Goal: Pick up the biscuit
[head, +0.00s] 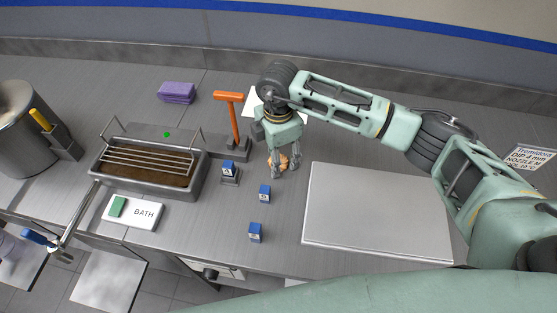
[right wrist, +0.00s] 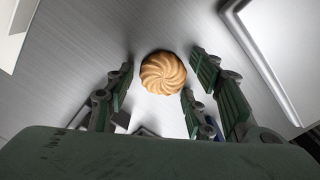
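The biscuit (right wrist: 163,73) is round and golden with swirled ridges. It lies on the grey steel worktop. In the head view the biscuit (head: 283,162) is partly hidden behind the fingers of my right gripper. My right gripper (head: 281,172) points down over it. In the right wrist view the fingers of my right gripper (right wrist: 160,90) are spread apart, with the biscuit in the gap between them and a little beyond. I see no finger clearly closed on it. My left gripper is not in view.
A pale flat tray (head: 375,215) lies right of the biscuit. Small blue blocks (head: 264,192) stand in front of it. An orange T-handle (head: 232,115) rises behind left. A brown bath with a wire rack (head: 192,185) and a BATH sign (head: 146,213) are further left.

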